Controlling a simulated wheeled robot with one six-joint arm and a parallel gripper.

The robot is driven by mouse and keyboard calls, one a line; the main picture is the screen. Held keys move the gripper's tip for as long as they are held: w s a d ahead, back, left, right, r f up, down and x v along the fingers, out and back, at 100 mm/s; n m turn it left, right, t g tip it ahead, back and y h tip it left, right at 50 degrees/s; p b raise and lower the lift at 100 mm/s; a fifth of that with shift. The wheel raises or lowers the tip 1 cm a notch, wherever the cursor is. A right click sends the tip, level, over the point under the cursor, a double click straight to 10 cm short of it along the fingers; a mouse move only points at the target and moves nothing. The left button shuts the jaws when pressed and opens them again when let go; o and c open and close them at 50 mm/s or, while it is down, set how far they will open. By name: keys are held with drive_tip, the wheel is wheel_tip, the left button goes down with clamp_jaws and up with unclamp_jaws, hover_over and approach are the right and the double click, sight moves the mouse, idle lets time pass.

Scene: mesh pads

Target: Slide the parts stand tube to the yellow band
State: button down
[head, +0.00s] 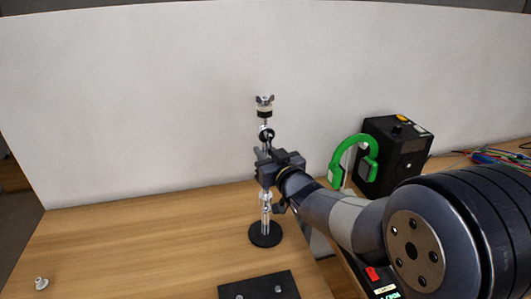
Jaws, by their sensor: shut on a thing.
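The parts stand (265,236) stands upright on a round black base on the wooden table, near the middle of the head view. Its silver post rises to a pale band and a wing-nut top (264,104). My gripper (265,170) comes from the right and is shut on the stand's tube around the middle of the post. The fingers hide most of the gripped part. A black ring-like clamp (266,133) shows on the post above my gripper. I cannot make out a clearly yellow band on the stand.
A dark pad (259,287) lies at the front. A small white fitting (41,283) is at the front left.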

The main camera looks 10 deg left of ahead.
drive_tip(key=shift+r+p, duration=0.35)
drive_tip(key=shift+r, duration=1)
drive_tip(key=c, duration=1.4)
unclamp_jaws()
drive_tip(key=shift+f, duration=0.1)
drive_tip(key=shift+o, duration=0.2)
drive_tip(key=b+v, duration=0.2)
drive_tip(key=v, duration=0.9)
drive_tip(key=shift+w+a, duration=0.1)
drive_tip(key=shift+w, duration=0.05)
